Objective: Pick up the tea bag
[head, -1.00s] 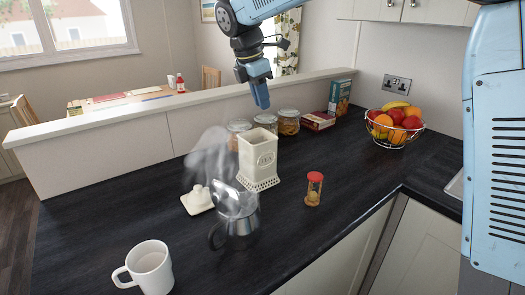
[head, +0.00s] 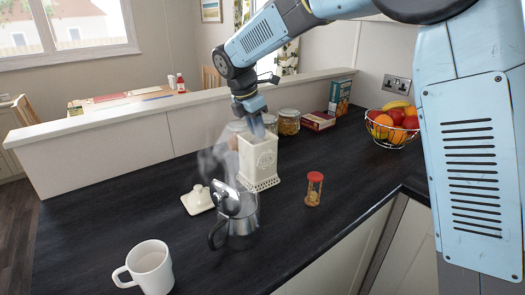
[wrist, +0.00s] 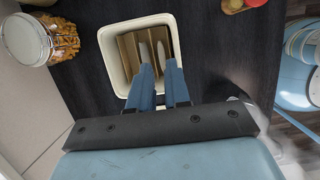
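A cream square canister (head: 258,158) stands open on the dark counter. In the wrist view I look down into the canister (wrist: 108,62), where tan, upright flat shapes that look like tea bags (wrist: 128,52) stand side by side. My gripper (wrist: 155,58) points down into the canister mouth with its two blue fingers a little apart. A gap shows between them and I see nothing held. In the head view my gripper (head: 257,128) is at the canister's top, its tips partly hidden by the rim.
A steaming metal pot (head: 238,222) stands in front of the canister, with a cream lid (head: 198,200) to the left. Glass jars (head: 289,122) stand close behind. A white mug (head: 150,268) and fruit basket (head: 395,125) are farther off.

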